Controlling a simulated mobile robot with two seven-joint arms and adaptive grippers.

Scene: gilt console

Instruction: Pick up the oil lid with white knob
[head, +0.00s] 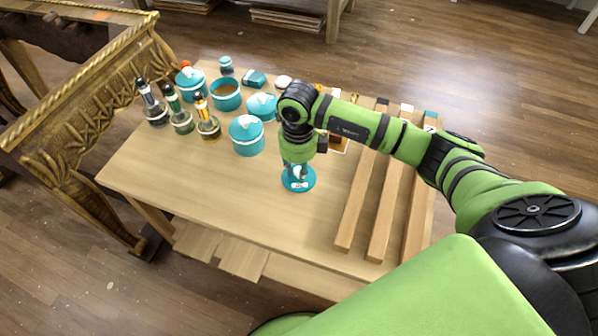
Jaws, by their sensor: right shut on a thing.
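A teal round lid (298,184) with a white knob is below my right gripper (298,172), over the bare front middle of the wooden table. My right gripper points down and is shut on the lid's white knob, which the fingers partly hide. I cannot tell whether the lid touches the tabletop. My left gripper is not in view.
The wooden table (190,200) holds teal lidded pots (246,138), an open pot (226,96) and several bottles (207,120) to the left. Long wooden bars (358,205) lie at the right. A gilt console (85,130) stands left. The front left tabletop is clear.

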